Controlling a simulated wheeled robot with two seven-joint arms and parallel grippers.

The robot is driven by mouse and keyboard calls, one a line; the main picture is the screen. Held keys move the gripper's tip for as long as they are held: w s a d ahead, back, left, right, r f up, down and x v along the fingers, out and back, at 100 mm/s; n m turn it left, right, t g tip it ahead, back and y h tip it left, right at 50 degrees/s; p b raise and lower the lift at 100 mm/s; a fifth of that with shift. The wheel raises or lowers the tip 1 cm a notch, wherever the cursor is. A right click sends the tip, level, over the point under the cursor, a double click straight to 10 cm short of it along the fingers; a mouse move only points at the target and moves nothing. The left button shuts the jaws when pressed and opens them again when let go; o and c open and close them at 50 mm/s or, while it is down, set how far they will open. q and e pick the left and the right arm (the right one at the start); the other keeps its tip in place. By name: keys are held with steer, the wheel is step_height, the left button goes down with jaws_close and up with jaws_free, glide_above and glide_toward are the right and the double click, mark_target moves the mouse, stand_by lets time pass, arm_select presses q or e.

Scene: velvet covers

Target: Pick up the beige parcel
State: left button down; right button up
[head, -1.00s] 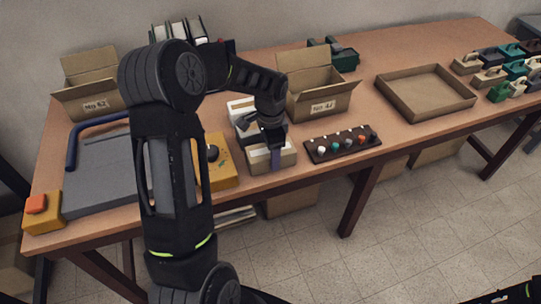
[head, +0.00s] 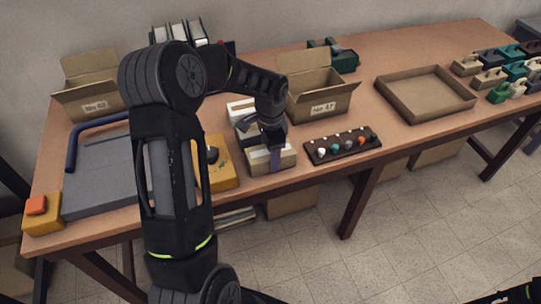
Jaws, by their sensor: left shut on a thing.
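The beige parcel (head: 257,165) lies near the front edge of the wooden table, just left of the dark peg board. It is a small box with a paler label on top. My left gripper (head: 274,155) points down at the parcel from above and is shut on it, with a finger showing against its front side. The far part of the parcel is partly hidden by the gripper. Whether the parcel is clear of the table cannot be told. My right gripper does not show; only a dark piece of my right arm is in the bottom right corner.
White and dark parcels (head: 240,108) stand behind the gripper. An open carton (head: 320,100) is behind to the right, another (head: 88,98) at the back left. A dark board with coloured knobs (head: 342,146) lies right. A shallow tray (head: 425,108) is empty. A yellow box (head: 217,170) stands left.

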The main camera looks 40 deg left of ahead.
arm_select(q)
step_height(320, 180, up, 10)
steer(key=shift+r+b, duration=0.1)
steer(key=shift+b, duration=0.5)
stand_by(0.4)
